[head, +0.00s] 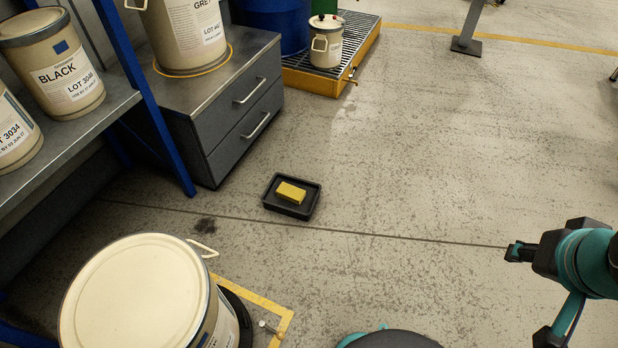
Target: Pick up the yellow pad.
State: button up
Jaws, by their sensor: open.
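The yellow pad (290,192) is a small rectangular block lying in a shallow black tray (289,212) on the concrete floor, a little left of the middle of the head view. My gripper (512,252) is at the right edge of the view, well apart from the pad and to its right. It is open, and nothing shows between its fingers. The fingers are small and dark in this view. The pad is in full view.
A grey drawer cabinet (232,125) stands behind the tray to the left. A large cream drum (140,295) is at front left. A shelf (85,120) with labelled pails is at far left. A yellow-edged grate (355,50) lies at the back. Floor between tray and gripper is clear.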

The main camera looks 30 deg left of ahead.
aim_at(292, 194)
jog(key=u, duration=0.6)
jog(key=i, duration=1.05)
jog(key=u, duration=0.85)
